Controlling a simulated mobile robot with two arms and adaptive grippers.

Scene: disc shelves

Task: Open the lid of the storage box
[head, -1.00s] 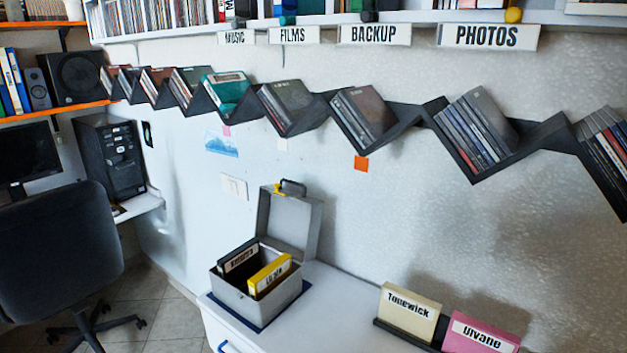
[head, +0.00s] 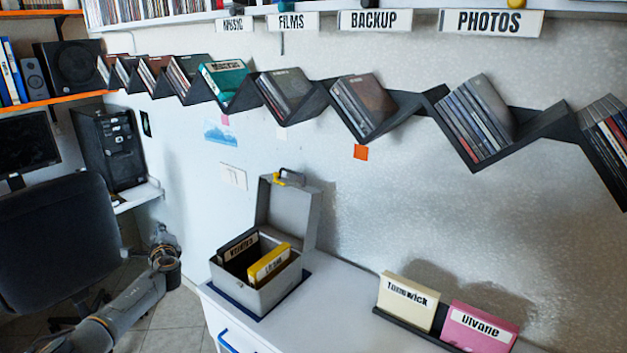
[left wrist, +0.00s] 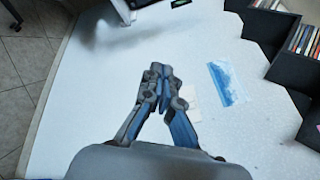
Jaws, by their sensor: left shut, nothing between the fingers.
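The grey storage box (head: 262,297) stands on the white cabinet top in the head view. Its lid (head: 289,214) is up, tilted back near the wall, with a dark handle and a yellow latch at its top edge. A dark case (head: 238,249) and a yellow case (head: 268,263) with labels stand inside the box. My left gripper (head: 163,238) is left of the box, apart from it. In the left wrist view its fingers (left wrist: 157,75) are closed together and empty, facing the white wall. My right gripper is not in view.
A dark chair (head: 60,260) stands at the left, close to my left arm. A cream case (head: 406,301) and a pink case (head: 478,329) stand in a dark holder at the right of the cabinet top. A zigzag disc shelf (head: 400,108) runs along the wall above.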

